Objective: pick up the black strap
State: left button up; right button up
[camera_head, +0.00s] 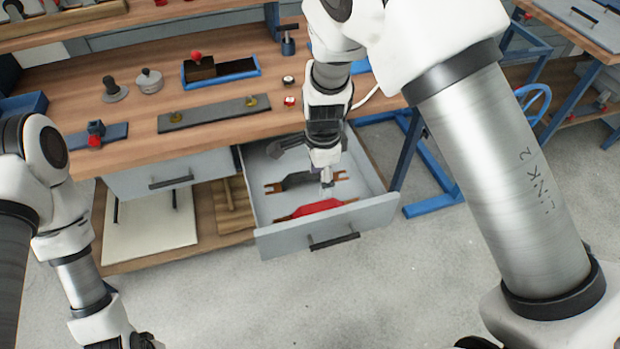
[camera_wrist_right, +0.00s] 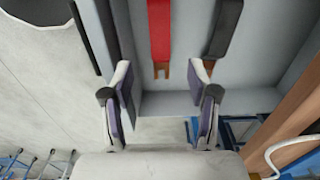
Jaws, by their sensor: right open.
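The black strap (camera_head: 298,181) lies in the open drawer (camera_head: 376,212), with brown ends showing. A red strap (camera_head: 318,208) lies beside it, nearer the drawer front. My right gripper (camera_head: 327,182) reaches down over the drawer near the right end of the black strap. In the right wrist view, the open, empty fingers of my right gripper (camera_wrist_right: 162,82) are spread with the red strap (camera_wrist_right: 160,32) ahead between them. The black strap (camera_wrist_right: 225,28) is to the right, ahead of the right finger. My left gripper (camera_head: 125,341) is at the bottom edge, partly cut off.
The workbench (camera_head: 140,60) stands above the drawer and carries a grey bar (camera_head: 212,113), a blue tray (camera_head: 222,78) and small fixtures. The drawer's walls surround the straps. A blue frame (camera_head: 432,170) stands to the right. The floor in front is clear.

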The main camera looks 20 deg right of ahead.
aim_at(304, 176)
jog(key=i+j+z, duration=0.15)
jog(key=j, duration=0.3)
jog(key=i+j+z, duration=0.2)
jog(key=j, duration=0.3)
jog(key=i+j+z, duration=0.15)
jog(key=j, duration=0.35)
jog(key=j+z, duration=0.2)
jog(key=j, duration=0.3)
